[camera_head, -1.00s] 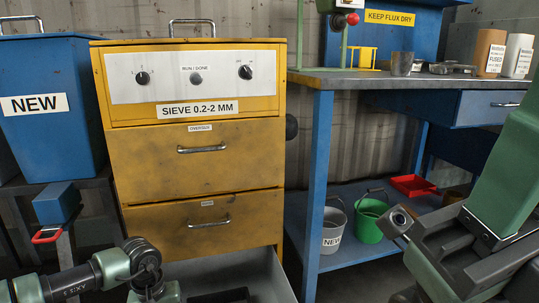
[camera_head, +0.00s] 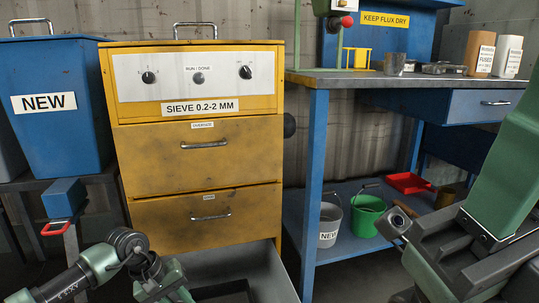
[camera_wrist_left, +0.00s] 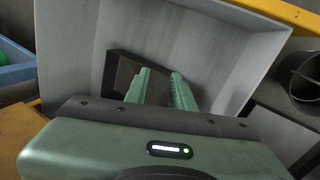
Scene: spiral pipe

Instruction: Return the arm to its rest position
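My left arm (camera_head: 98,265) comes in low at the left in the head view, its wrist end in front of the sieve cabinet (camera_head: 210,165). In the left wrist view my left gripper (camera_wrist_left: 162,75) has two green fingers apart with a gap between them, nothing seen held. The fingers point into the open grey drawer (camera_wrist_left: 215,50), with a dark boxlike thing (camera_wrist_left: 122,75) beyond them. The open drawer also shows at the bottom of the head view (camera_head: 255,265). My right arm (camera_head: 505,190) is folded at the right; its fingertips are not visible.
A blue NEW bin (camera_head: 58,130) stands left of the cabinet. A blue workbench (camera_head: 318,170) stands to the right. Its lower shelf holds a grey bucket (camera_head: 330,225), a green bucket (camera_head: 367,215) and a red tray (camera_head: 407,183).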

